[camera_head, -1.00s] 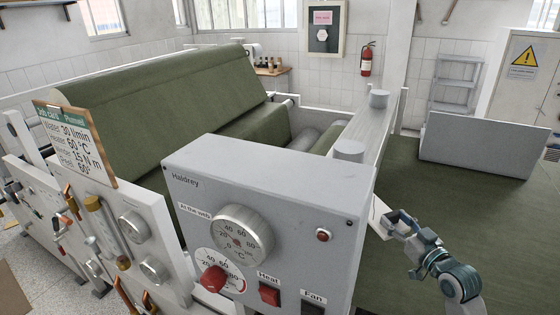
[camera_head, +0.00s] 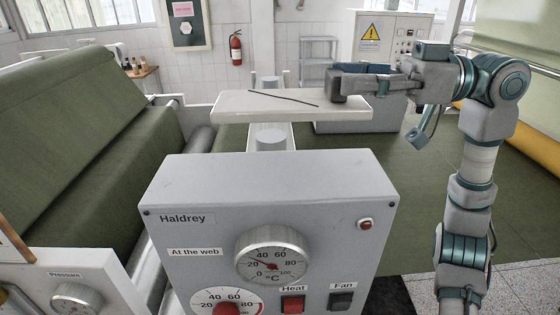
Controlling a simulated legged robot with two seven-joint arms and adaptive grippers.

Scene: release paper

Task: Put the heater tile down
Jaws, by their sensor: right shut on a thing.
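The heater tile (camera_head: 235,105) is a flat white slab with a thin dark line across its top. It is roughly level above the grey control box and in front of the far wall. My right gripper (camera_head: 345,86) is shut on its right end, its arm reaching in from the right. The tile overlaps the short grey posts (camera_head: 271,139) in the picture; I cannot tell whether it touches anything below. My left gripper is out of view.
The grey Haldrey control box (camera_head: 270,195) with dial and switches stands in front. A large green roll (camera_head: 85,130) fills the left. A grey block (camera_head: 345,127) sits behind the tile on the green web (camera_head: 400,195). A white cabinet (camera_head: 385,40) stands behind.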

